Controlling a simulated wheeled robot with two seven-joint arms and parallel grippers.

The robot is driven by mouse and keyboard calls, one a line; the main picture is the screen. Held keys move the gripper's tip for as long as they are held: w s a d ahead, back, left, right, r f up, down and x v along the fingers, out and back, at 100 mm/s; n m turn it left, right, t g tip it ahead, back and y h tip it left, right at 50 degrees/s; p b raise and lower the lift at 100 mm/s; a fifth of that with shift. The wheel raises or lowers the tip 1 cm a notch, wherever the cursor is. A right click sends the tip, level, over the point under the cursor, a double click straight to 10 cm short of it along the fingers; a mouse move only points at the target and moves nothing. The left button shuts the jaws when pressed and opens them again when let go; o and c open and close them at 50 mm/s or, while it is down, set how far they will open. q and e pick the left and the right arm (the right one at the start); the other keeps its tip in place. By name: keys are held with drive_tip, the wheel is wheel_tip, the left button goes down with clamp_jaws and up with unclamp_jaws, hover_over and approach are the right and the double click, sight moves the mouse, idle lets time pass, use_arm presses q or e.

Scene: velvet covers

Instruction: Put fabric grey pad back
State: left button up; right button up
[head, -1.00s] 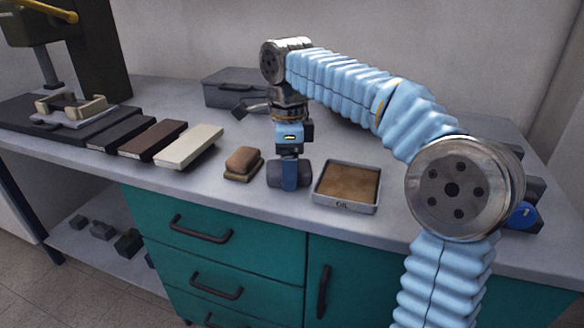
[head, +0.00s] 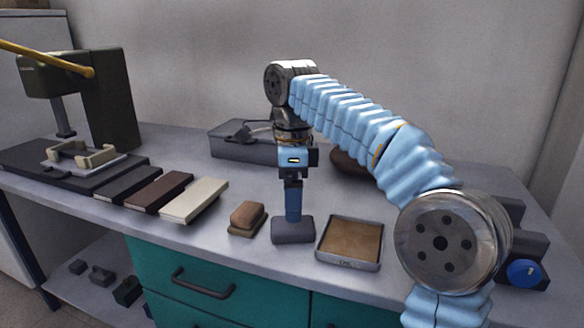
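The fabric grey pad (head: 293,230) is a dark grey block lying on the bench near its front edge, between a brown block and a shallow tray. My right gripper (head: 293,217) points straight down at it from above. Its blue near finger ends at the pad's top edge and covers a little of it; the far finger is hidden. The pad stays on the bench apart from the raised hand, so the gripper looks open and empty. My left gripper is not in view.
The brown block (head: 247,217) is close on the left and the tray (head: 350,262) close on the right. Cream (head: 195,200), brown (head: 158,192) and dark (head: 128,183) bars lie further left. A grey case (head: 235,143) and dark rounded object (head: 352,161) stand behind.

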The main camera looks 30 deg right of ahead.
wheel_tip(320, 180, up, 5)
drive_tip(key=shift+r+p, duration=0.2)
drive_tip(key=shift+p, duration=0.2)
